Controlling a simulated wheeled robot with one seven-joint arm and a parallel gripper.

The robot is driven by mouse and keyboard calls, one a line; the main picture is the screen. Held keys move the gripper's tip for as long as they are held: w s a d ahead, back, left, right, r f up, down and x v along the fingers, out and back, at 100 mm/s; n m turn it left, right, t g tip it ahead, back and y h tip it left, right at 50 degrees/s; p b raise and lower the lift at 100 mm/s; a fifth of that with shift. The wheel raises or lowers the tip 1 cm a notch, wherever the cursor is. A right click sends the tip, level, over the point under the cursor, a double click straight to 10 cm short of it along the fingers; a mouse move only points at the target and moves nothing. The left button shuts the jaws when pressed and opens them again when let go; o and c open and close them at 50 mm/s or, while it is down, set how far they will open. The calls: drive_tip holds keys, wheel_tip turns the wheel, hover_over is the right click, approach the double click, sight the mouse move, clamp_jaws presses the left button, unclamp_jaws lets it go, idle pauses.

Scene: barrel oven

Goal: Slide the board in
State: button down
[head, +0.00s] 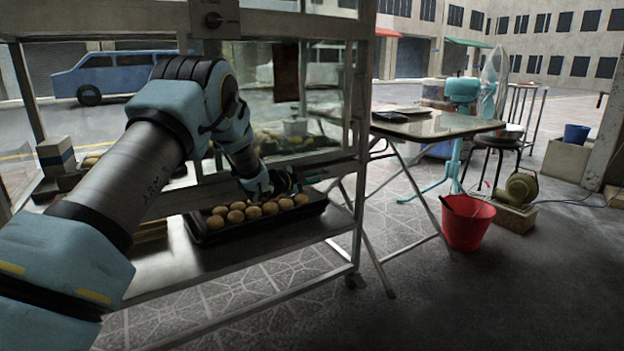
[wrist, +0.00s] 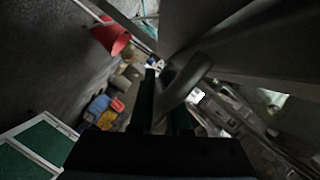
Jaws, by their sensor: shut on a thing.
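My gripper (head: 287,182) reaches into the glass-and-metal cabinet, just above the back right part of a dark tray (head: 222,236). The tray holds rows of round golden buns (head: 237,216) and lies on the lower metal shelf (head: 170,270). In the wrist view my gripper (wrist: 167,98) has its two dark fingers closed around a curved grey bar (wrist: 192,72). What the bar belongs to cannot be told, and it is hardly visible in the head view. I cannot pick out a separate board with certainty.
A cabinet post (head: 359,150) stands just right of my gripper. A folding table (head: 440,124) is beyond it. A red bucket (head: 467,228) stands on the floor, also seen in the wrist view (wrist: 111,37). The tiled floor in front is clear.

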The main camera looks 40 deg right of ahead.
drive_tip(key=shift+w+a+r, duration=0.1)
drive_tip(key=shift+w+a, duration=0.05)
drive_tip(key=shift+w, duration=0.15)
drive_tip(key=c, duration=1.1)
unclamp_jaws()
drive_tip(key=shift+o, duration=1.1)
drive_tip(key=shift+s, duration=0.1)
drive_tip(key=p+v, duration=0.1)
drive_tip(key=v, duration=0.9)
drive_tip(key=shift+s+a+p, duration=0.2)
drive_tip(key=shift+a+p, duration=0.05)
drive_tip(key=shift+p, duration=0.05)
drive_tip(key=shift+a, duration=0.1)
